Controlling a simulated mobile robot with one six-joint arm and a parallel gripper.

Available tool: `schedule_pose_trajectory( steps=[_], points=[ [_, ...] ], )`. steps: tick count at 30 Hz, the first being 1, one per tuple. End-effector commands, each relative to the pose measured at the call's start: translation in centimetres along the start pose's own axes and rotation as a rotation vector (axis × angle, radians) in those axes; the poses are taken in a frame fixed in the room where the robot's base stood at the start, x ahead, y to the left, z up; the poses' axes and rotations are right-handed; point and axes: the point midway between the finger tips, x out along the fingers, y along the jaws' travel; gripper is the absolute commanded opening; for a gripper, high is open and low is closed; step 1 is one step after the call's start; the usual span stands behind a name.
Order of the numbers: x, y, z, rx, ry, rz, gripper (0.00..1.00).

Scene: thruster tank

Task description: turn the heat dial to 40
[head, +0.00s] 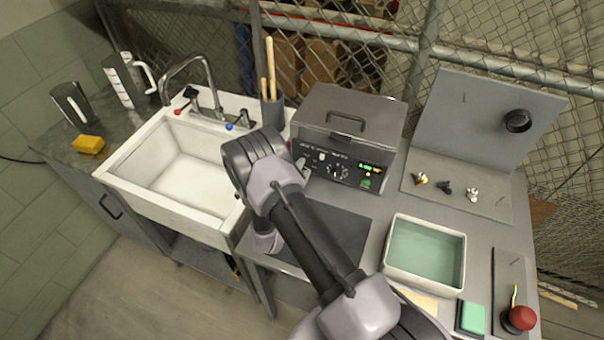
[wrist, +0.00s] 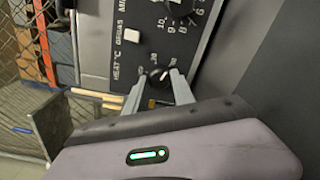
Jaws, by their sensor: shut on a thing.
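The grey lidded tank (head: 348,115) stands on the bench, its black control panel (head: 345,174) facing me. In the wrist view the small dark heat dial (wrist: 160,75) sits beside the "HEAT °C" lettering, with numbers around it. My gripper (wrist: 161,84) is shut on this dial, one finger on each side. The dial's pointer is too small and too covered to read. In the head view my gripper (head: 303,168) is at the panel's left end, and the dial is hidden by it and my arm.
A white switch (wrist: 131,35) and a second numbered dial (wrist: 178,6) are near the heat dial. A white sink (head: 190,165) is at left. A tub of greenish liquid (head: 428,222) and a red knob (head: 522,318) are at right. A cup with sticks (head: 272,110) stands beside the tank.

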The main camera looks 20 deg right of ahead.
Motion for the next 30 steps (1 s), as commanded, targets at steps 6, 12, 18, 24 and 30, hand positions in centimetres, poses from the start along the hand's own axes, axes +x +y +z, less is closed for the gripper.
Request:
schedule_pose_trajectory(
  steps=[6,12,18,24,30],
  points=[
    [0.01,-0.14,-0.02,0.115,0.001,0.002,0.00],
    [0.01,-0.05,0.01,0.178,0.003,0.004,0.00],
    [0.01,0.00,0.03,0.202,0.004,0.004,0.00],
    [0.00,0.01,0.04,0.206,0.004,0.004,0.00],
    [0.00,0.01,0.03,0.205,0.004,0.004,0.34]
  ],
)
